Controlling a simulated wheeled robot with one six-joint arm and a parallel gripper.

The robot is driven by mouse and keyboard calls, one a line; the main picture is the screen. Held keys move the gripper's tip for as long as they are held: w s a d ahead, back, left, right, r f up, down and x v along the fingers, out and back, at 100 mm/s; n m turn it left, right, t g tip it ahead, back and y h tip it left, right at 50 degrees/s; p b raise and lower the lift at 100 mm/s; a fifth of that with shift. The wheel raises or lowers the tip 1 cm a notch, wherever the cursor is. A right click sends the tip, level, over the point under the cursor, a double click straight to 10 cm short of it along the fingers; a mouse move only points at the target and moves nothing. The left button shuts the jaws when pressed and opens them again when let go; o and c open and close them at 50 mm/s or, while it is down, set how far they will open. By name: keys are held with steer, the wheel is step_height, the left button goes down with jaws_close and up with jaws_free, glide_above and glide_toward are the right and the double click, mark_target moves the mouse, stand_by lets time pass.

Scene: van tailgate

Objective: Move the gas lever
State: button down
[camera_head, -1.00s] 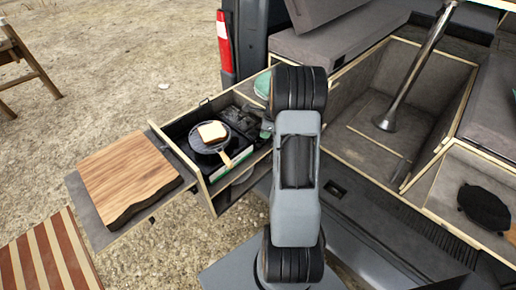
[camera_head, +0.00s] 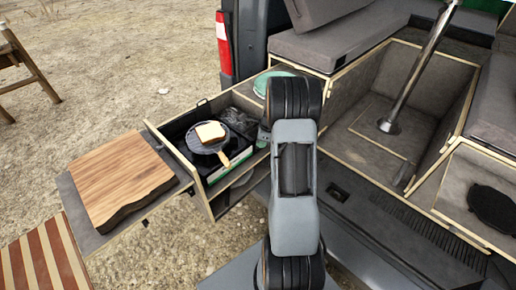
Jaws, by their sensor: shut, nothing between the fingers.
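The camp stove (camera_head: 187,148) sits in the pulled-out drawer on the left side of the van's rear. A dark pan (camera_head: 207,142) stands on it with a slice of bread (camera_head: 210,132) inside, its handle pointing toward the front right. I cannot make out the gas lever. My arm stands upright in the middle of the picture and covers the area right of the stove. My gripper's fingers are hidden behind it. A small grey part shows at the arm's left edge, beside the drawer's right end; I cannot tell what it is.
A wooden cutting board (camera_head: 124,178) lies on a side shelf left of the drawer. A green round thing (camera_head: 270,82) lies behind the arm. A metal table leg (camera_head: 420,65) stands in the open compartment. A black round item (camera_head: 492,207) lies at right.

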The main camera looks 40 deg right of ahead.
steer(key=shift+b+x, duration=0.65)
steer(key=shift+x, duration=0.45)
steer(key=shift+s+d+r, duration=0.1)
steer(key=shift+d+r, duration=0.05)
steer(key=shift+s+d+r, duration=0.1)
steer(key=shift+s+d+r+p, duration=0.25)
steer(key=shift+s+d+p, duration=0.1)
steer(key=shift+s+d, duration=0.15)
steer(key=shift+s+d+r+p, duration=0.2)
steer(key=shift+s+d+p, duration=0.15)
steer(key=shift+d, duration=0.2)
steer(key=b+v, duration=0.1)
steer(key=v, duration=1.3)
steer(key=shift+s+d+f, duration=0.1)
steer(key=shift+s+f, duration=0.05)
